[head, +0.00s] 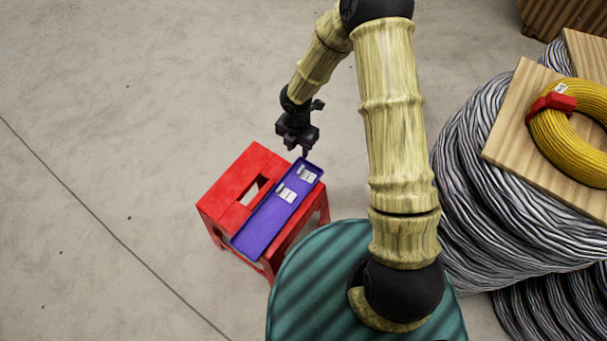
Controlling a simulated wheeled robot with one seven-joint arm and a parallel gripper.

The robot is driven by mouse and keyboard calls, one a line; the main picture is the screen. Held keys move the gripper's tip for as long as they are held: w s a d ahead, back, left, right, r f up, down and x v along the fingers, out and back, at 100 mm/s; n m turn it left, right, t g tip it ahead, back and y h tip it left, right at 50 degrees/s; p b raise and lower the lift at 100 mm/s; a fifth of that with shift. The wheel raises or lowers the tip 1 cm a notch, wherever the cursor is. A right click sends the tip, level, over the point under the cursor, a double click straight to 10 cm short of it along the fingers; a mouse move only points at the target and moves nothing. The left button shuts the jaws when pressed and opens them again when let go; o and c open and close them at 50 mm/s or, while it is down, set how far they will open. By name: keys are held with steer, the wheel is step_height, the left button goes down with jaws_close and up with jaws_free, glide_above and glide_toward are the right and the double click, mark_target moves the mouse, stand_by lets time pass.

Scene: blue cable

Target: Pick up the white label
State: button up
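Two small white labels lie in a purple tray (258,229). One label (287,193) is near the tray's middle, and the other label (307,174) is near its far right end. The tray lies slanted on a red stool (228,191). My gripper (304,153) is at the tray's far right end, above or just beyond the far label. It is dark and small in the picture, and I cannot tell whether its fingers are apart. I see nothing held in it.
Large coils of grey cable (500,190) stand at the right. A wooden board (512,125) on them bears a yellow cable coil (575,135) with a red clip (551,104). A brown crate (560,18) is at the top right. The concrete floor (120,110) at the left is clear.

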steer(key=b, duration=0.2)
glide_above(301, 169)
steer(key=f, duration=0.5)
steer(key=shift+w+a+f, duration=0.15)
steer(key=shift+a+f, duration=0.25)
steer(key=shift+p, duration=0.3)
steer(key=f, duration=0.1)
steer(key=f+b, duration=0.1)
steer(key=f, duration=0.1)
steer(key=f+b, duration=0.1)
steer(key=f, duration=0.1)
steer(key=shift+d, duration=0.35)
jaws_close()
